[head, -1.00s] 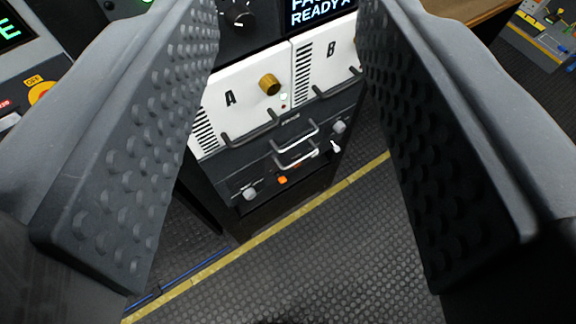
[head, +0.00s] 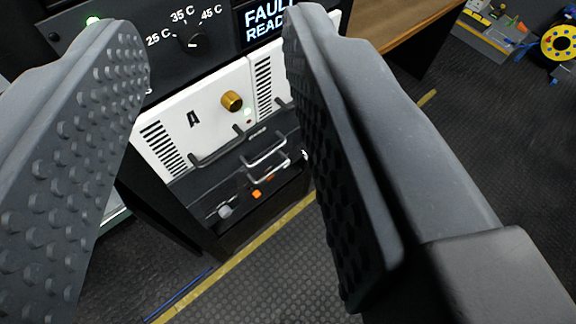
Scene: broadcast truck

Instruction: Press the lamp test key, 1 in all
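My gripper (head: 215,32) is open and empty, its two dark grey studded fingers wide apart in front of an equipment rack. Between the fingers, low on the rack, is a dark panel with a small orange key (head: 257,193). A second small orange piece (head: 270,177) sits just right of it. No lettering is readable there, so I cannot tell which control is the lamp test key. A grey knob (head: 224,210) is left of the orange key. The fingers appear apart from the panel, and the right one hides the rack's right side.
Metal handles (head: 266,165) stick out above the orange key. The floor (head: 285,265) in front is clear, with a yellow line.

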